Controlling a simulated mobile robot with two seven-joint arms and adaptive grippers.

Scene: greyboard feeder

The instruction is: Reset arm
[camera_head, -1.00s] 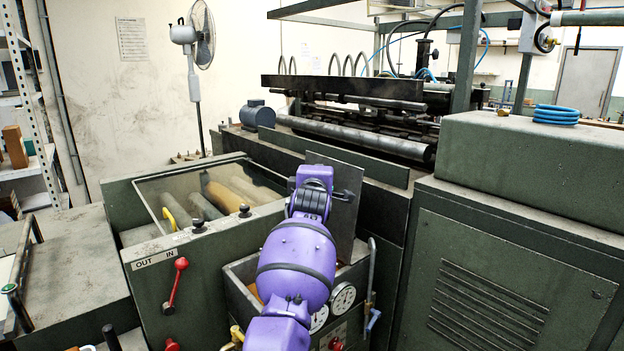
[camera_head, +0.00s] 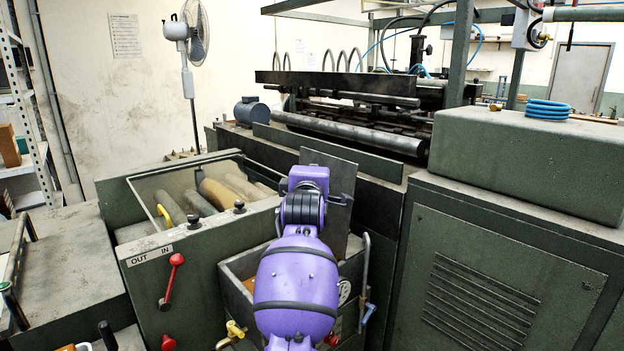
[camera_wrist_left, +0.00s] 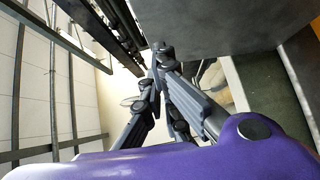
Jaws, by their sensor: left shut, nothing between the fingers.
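My purple arm rises from the bottom middle of the head view, in front of the machine. My left gripper shows in the left wrist view (camera_wrist_left: 162,52), its dark fingers drawn together at the tips, shut with nothing between them. In the head view the purple wrist is in front of a dark upright plate (camera_head: 346,178), and the fingertips cannot be made out there. Whether the gripper touches the plate cannot be told. My right gripper is not in view.
An open-topped roller box (camera_head: 135,218) stands left of my arm, with a red lever (camera_head: 174,275) on its front. A bin (camera_head: 235,284) is directly beside and behind the arm. A large green cabinet (camera_head: 480,265) fills the right. Long rollers (camera_head: 350,136) lie behind.

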